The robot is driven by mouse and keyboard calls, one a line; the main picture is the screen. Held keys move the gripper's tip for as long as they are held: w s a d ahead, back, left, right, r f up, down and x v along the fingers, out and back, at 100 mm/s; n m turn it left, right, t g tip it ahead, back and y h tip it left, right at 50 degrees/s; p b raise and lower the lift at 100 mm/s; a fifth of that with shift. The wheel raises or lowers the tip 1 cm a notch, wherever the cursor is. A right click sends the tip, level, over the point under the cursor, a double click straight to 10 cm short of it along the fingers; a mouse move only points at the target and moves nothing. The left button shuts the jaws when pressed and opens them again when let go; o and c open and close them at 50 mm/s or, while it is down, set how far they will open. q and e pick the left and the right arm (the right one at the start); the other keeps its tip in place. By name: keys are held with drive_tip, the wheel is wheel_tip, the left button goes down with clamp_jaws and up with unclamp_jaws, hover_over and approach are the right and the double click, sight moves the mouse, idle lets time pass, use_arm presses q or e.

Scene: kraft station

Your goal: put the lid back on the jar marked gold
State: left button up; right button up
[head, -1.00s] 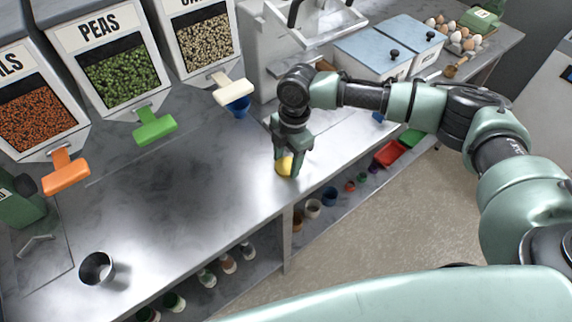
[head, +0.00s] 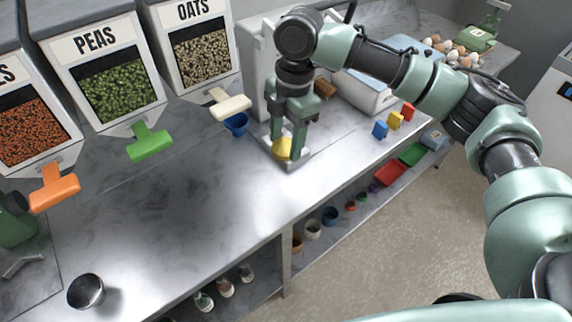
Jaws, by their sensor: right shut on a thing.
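My right gripper (head: 287,150) is shut on a small yellow rounded thing (head: 282,149), and its fingers stand on either side of it. It hangs down over the grey counter, in front of a white machine. A pale square plate (head: 294,163) shows around and just below the yellow thing; I cannot tell whether they touch. I cannot make out a jar marked gold or read any such label, and I cannot tell whether the yellow thing is a lid.
Bins of peas (head: 118,88) and oats (head: 203,55) line the back, with a green lever (head: 150,145) and a white lever (head: 231,107) jutting out. A blue cup (head: 236,125) stands near the gripper. A metal cup (head: 86,290) stands front left. The counter's middle is clear.

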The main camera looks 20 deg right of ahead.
sight(288, 147)
wheel_tip(288, 147, up, 6)
drive_tip(key=shift+r+b, duration=0.1)
drive_tip(key=shift+b, duration=0.2)
drive_tip(key=shift+s+d+f+m, duration=0.2)
drive_tip(key=shift+s+f+m, duration=0.1)
drive_tip(key=shift+m, duration=0.5)
drive_tip(key=s+d+f+m+t, duration=0.1)
drive_tip(key=s+m, duration=0.3)
drive_tip(key=m, duration=0.6)
drive_tip(key=s+d+f+m+h, duration=0.1)
drive_tip(key=s+m, duration=0.4)
drive_tip(key=m, duration=0.5)
drive_tip(key=shift+s+d+f+t, duration=0.2)
drive_tip(key=shift+d+f+t, duration=0.2)
drive_tip(key=shift+d+f, duration=0.6)
drive_tip(key=shift+a+f, duration=0.15)
drive_tip(key=shift+a, duration=0.05)
